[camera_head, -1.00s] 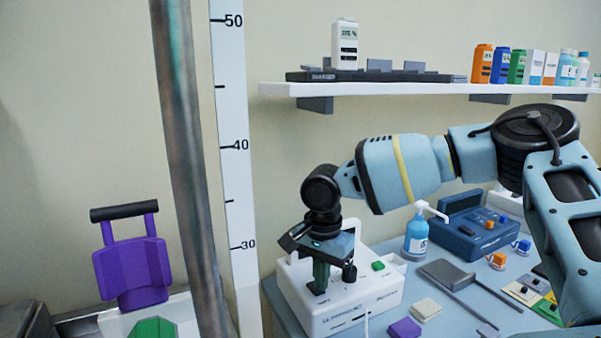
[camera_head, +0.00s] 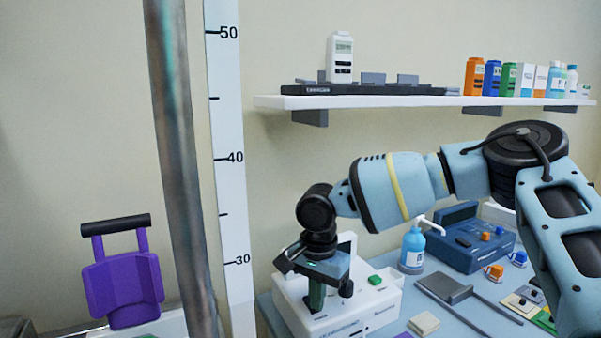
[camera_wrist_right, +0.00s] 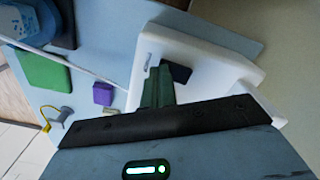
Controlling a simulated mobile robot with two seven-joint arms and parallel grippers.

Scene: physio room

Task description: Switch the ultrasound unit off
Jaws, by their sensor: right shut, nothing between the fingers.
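The ultrasound unit (camera_head: 352,319) is a white box at the front left of the light blue table, with a raised back part and a green button (camera_head: 376,280) on top. My right gripper (camera_head: 316,306) points down over its left part, its green fingers shut and empty. The fingertips are at or just above the top face; I cannot tell if they touch. In the right wrist view the shut fingers (camera_wrist_right: 158,88) reach towards the white unit (camera_wrist_right: 205,62), with a dark piece (camera_wrist_right: 181,73) beside them. The unit's switch is not clearly visible. My left gripper is out of view.
A soap pump bottle (camera_head: 412,250) and a blue device (camera_head: 468,240) stand behind and right of the unit. A wall shelf (camera_head: 390,102) hangs above. A metal pole (camera_head: 180,150) and a purple chair-like object (camera_head: 122,280) are at the left.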

